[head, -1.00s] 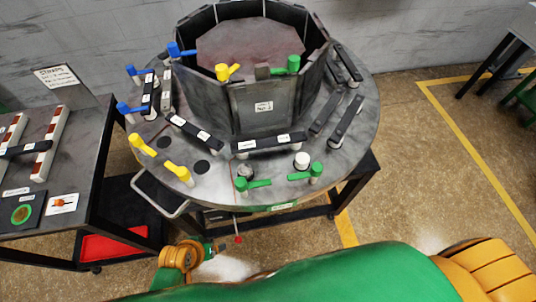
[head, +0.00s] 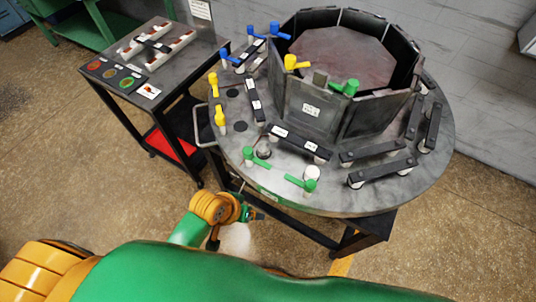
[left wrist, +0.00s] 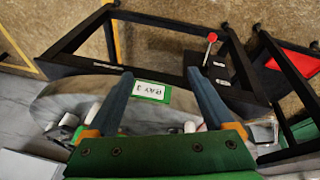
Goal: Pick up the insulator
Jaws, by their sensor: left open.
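A short white cylinder (head: 312,173), which may be the insulator, stands at the front rim of the round grey furnace table (head: 420,178), beside a green-handled clamp (head: 300,183). I cannot tell surely which part is the insulator. My left gripper (head: 256,215) is low in front of the table rim, below the top surface. In the left wrist view, its two blue-grey fingers (left wrist: 157,74) are wide apart and empty. A green-edged label (left wrist: 151,92) on the table's rim shows between them. White parts lie partly hidden behind the gripper there. My right gripper is not in view.
An octagonal dark chamber (head: 312,108) stands on the round table, ringed by dark bars and blue, yellow and green handles. A side table (head: 185,75) with white racks and cards stands left. A red-knobbed lever (left wrist: 211,37) sticks out below the rim. Floor in front is clear.

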